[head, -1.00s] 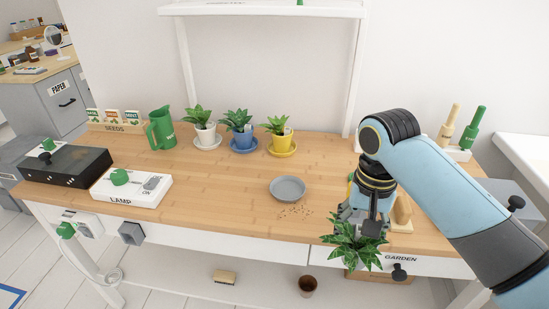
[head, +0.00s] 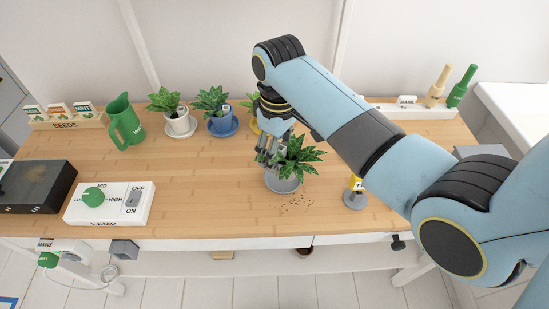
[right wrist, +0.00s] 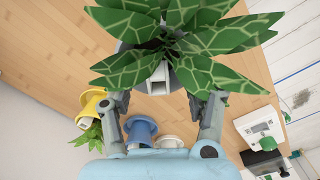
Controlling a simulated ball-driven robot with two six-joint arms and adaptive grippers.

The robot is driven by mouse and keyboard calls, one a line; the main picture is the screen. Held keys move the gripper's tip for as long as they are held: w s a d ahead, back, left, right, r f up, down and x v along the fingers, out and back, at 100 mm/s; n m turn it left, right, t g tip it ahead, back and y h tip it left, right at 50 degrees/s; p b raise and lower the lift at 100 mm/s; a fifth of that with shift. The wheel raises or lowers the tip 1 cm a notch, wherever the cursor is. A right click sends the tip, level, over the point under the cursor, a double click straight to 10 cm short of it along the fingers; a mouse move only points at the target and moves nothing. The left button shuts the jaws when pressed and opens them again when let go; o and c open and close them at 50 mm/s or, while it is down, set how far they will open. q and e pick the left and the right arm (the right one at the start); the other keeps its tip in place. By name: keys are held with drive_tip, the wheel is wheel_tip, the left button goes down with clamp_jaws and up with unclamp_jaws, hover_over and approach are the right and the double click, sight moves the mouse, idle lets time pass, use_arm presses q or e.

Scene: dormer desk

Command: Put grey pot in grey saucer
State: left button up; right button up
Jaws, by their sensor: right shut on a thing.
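My right gripper (head: 270,150) is shut on the grey pot, which carries a leafy green plant (head: 299,158). The saucer is hidden there. My left gripper is not in view.
White (head: 180,122), blue (head: 222,123) and yellow (right wrist: 94,105) potted plants stand behind. A green jug (head: 124,124) and lamp box (head: 110,204) are to the left. Crumbs (head: 297,204) lie in front of the saucer. Bench between lamp box and saucer is clear.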

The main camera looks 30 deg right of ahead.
drive_tip(key=shift+w+d+f, duration=0.3)
drive_tip(key=shift+w+f, duration=0.55)
drive_tip(key=shift+f, duration=0.05)
wheel_tip(320, 180, down, 2)
drive_tip(key=shift+f, duration=0.6)
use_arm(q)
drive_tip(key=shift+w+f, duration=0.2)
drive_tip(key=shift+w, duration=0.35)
use_arm(e)
drive_tip(key=shift+f, duration=0.15)
drive_tip(key=o, duration=1.3)
